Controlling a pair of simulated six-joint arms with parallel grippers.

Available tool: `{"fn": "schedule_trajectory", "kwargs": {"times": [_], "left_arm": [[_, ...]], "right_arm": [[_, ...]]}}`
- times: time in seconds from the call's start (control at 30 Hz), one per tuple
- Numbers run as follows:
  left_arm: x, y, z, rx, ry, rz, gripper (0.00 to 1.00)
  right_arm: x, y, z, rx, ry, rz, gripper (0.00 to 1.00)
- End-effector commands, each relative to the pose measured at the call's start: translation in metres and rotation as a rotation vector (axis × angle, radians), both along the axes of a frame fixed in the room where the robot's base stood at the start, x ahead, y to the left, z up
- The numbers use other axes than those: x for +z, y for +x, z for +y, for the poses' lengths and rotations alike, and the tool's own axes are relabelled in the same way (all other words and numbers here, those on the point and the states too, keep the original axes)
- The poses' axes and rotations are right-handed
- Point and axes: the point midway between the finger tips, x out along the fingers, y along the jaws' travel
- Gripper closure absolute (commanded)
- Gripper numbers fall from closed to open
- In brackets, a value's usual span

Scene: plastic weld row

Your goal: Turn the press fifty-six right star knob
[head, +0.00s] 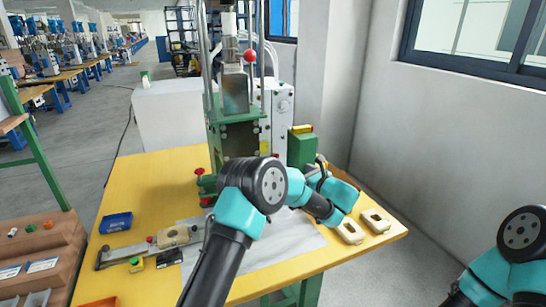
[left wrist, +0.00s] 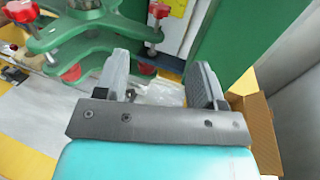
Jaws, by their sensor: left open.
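The green press (head: 238,135) stands on the yellow table, and its base is partly hidden by my left arm. In the left wrist view, the press's green base plates (left wrist: 85,35) carry a red star knob (left wrist: 158,10) near the top middle and another red star knob (left wrist: 22,11) at the upper left. The first lies beyond the gap between my fingers, apart from them. My left gripper (left wrist: 163,75) is open, with nothing between its fingers. In the head view, a red knob (head: 199,171) shows left of the press base. My right gripper is out of view.
A green box (head: 301,147) stands right of the press, and a cardboard box (left wrist: 262,130) is close by the right finger. Two pale parts (head: 376,220) lie at the table's right edge. A blue tray (head: 116,222) and a clamp fixture (head: 173,236) are on the left.

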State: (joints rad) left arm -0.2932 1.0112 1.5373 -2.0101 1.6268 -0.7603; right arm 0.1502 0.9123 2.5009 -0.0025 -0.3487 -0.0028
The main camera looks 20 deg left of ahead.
Motion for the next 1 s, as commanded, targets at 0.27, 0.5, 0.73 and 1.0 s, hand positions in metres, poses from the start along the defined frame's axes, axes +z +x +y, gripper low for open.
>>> {"fn": "schedule_trajectory", "kwargs": {"times": [0.27, 0.5, 0.73, 1.0], "left_arm": [[0.000, 0.000, 0.000, 0.009, -0.001, 0.002, 0.37], [0.000, 0.005, 0.006, 0.010, -0.002, 0.000, 0.37], [0.000, 0.021, 0.031, 0.011, -0.001, 0.000, 0.37], [-0.001, 0.047, 0.069, 0.011, -0.002, 0.001, 0.37]], "right_arm": [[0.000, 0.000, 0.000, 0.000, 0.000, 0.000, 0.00], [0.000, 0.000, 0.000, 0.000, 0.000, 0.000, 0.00], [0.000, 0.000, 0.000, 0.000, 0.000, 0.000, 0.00], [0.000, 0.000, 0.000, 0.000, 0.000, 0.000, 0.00]]}}
